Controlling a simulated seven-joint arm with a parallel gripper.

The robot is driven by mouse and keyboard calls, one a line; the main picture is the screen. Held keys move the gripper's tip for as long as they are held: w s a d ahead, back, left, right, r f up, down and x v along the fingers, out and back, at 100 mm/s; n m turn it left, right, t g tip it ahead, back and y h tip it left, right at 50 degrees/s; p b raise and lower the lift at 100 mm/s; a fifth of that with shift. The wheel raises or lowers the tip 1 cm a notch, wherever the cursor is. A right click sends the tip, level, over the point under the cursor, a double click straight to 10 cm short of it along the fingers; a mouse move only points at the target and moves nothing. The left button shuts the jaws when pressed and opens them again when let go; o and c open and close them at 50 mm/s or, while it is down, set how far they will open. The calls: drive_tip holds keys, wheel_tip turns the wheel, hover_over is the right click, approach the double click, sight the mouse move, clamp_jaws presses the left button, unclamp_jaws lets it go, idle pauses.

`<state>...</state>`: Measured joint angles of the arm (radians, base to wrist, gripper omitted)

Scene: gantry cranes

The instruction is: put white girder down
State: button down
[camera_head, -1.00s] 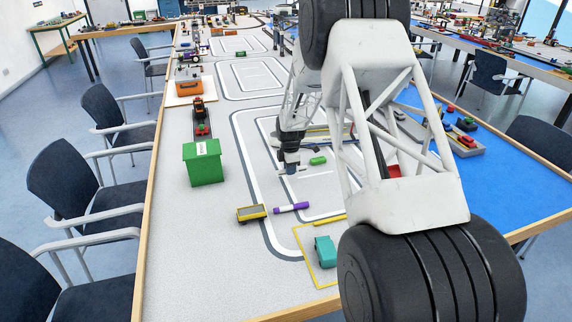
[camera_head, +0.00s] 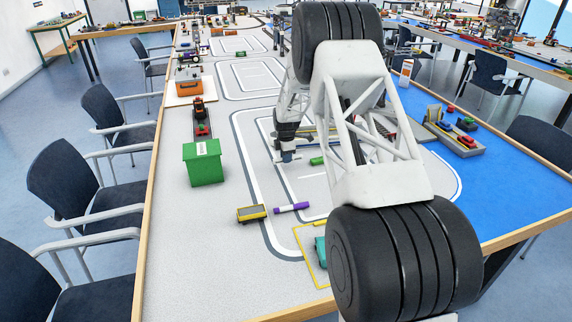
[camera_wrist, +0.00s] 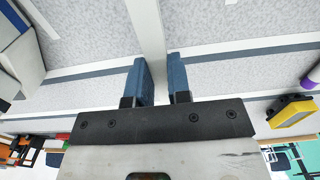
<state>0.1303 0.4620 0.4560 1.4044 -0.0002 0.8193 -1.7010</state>
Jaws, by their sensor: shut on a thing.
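The white girder (camera_wrist: 148,30) is a pale, straight bar in the wrist view. It runs from the top edge of the picture down between the two blue fingers of my gripper (camera_wrist: 161,75), which is shut on it. In the head view my gripper (camera_head: 286,156) is over the grey table mat with the white track outlines, left of my large arm links. The girder is too small there to make out clearly. I cannot tell whether it touches the mat.
A green box (camera_head: 204,163) stands to the left. A yellow truck (camera_head: 251,213) and a purple-and-white marker (camera_head: 291,208) lie nearer. A green cylinder (camera_head: 317,161) lies just right of my gripper. A teal object (camera_head: 320,246) is partly hidden by my arm.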

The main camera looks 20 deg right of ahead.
sight(286, 168)
drive_tip(key=shift+f, duration=1.75)
drive_tip(key=shift+f, duration=0.1)
drive_tip(key=c, duration=1.1)
unclamp_jaws()
wheel_tip(286, 168, up, 12)
drive_tip(key=shift+r, duration=0.15)
